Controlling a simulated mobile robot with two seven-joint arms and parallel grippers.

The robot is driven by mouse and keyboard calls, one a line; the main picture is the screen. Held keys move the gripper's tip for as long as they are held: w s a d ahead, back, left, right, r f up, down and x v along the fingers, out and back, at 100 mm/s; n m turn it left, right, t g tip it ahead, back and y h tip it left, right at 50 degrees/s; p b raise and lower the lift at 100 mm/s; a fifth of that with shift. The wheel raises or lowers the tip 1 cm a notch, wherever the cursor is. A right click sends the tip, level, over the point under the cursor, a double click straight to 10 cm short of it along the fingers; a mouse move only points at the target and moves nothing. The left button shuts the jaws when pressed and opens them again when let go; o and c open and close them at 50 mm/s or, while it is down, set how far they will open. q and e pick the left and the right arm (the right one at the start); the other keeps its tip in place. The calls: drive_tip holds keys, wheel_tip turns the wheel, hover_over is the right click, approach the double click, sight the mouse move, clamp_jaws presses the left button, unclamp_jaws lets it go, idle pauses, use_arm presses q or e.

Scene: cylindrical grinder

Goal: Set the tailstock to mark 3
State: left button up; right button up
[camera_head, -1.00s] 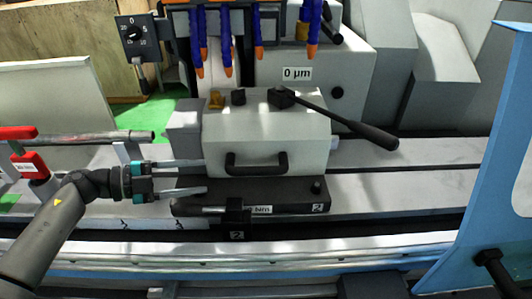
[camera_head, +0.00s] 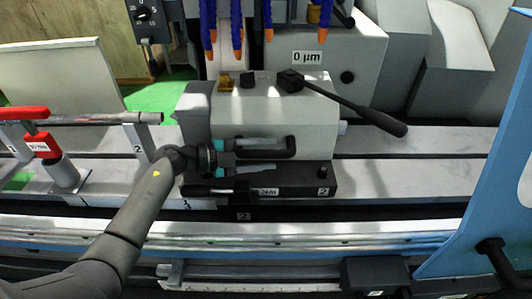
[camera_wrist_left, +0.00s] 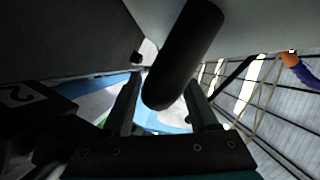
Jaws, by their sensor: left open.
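The tailstock (camera_head: 265,115) is a pale grey block on a black base (camera_head: 305,180) on the machine bed. A black bar handle (camera_head: 291,152) is on its front, partly hidden by my left gripper. My left gripper (camera_head: 277,155) is open at this handle, one finger above the other. In the left wrist view the dark bar (camera_wrist_left: 183,55) shows between the two fingers (camera_wrist_left: 163,105), without visible grip. A "3" mark (camera_head: 187,204) is on the bed's front edge, below the tailstock's left end. My right gripper is not in view.
A long black lever (camera_head: 350,108) sticks out right from the tailstock's top. Left are a red clamp (camera_head: 42,145), a metal rod and a support marked 2 (camera_head: 137,148). Blue hoses hang above. A blue door (camera_head: 490,150) stands right. The bed right of the tailstock is clear.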

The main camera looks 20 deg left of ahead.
use_arm(q)
drive_tip(key=shift+w+d, duration=0.15)
drive_tip(key=shift+d, duration=0.1)
clamp_jaws()
idle(0.4)
idle(0.9)
